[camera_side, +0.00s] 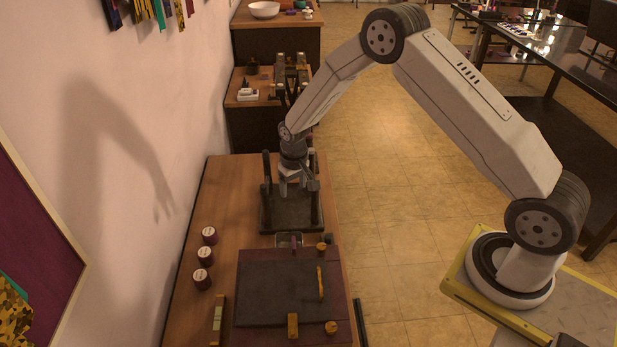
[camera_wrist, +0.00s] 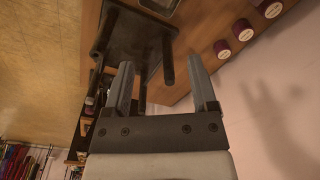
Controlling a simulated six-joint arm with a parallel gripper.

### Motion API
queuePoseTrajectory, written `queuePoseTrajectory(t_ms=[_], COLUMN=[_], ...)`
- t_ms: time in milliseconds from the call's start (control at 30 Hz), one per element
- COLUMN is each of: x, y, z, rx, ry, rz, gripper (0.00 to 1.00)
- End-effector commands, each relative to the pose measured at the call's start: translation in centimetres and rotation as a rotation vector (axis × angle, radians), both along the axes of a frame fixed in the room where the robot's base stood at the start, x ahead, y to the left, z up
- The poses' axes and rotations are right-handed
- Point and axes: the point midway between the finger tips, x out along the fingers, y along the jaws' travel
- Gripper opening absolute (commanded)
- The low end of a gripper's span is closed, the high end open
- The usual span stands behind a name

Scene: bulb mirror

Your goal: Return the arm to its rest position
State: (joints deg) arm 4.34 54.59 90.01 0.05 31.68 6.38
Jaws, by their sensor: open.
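My gripper (camera_side: 296,188) hangs over the far part of the wooden table, above a dark stand with upright posts (camera_side: 291,212). In the wrist view my gripper (camera_wrist: 166,84) shows two grey fingers spread apart with nothing between them. The dark stand also shows beyond the fingers in the wrist view (camera_wrist: 130,38). My arm arches from its base at the right over to the table.
A dark board (camera_side: 285,292) with small yellow pieces lies nearer on the table. Several dark red jars (camera_side: 203,254) stand along its left side by the wall (camera_side: 130,130). A small clear tray (camera_side: 289,241) sits between stand and board. The tiled floor (camera_side: 385,200) is open.

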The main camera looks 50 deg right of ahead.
Motion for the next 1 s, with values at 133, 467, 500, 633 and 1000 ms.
queuePoseTrajectory(t_ms=[133,467,500,633,1000], x=[-1.8,-6.9,-7.6,-10.0,-17.7], y=[0.6,1.9,2.0,2.4,3.4], z=[3.2,8.8,9.4,11.2,14.5], rx=[-0.003,-0.008,-0.01,-0.012,-0.019], ry=[-0.023,-0.066,-0.072,-0.089,-0.138], rz=[0.022,0.073,0.079,0.099,0.155], gripper=[0.74,0.74,0.74,0.74,0.74])
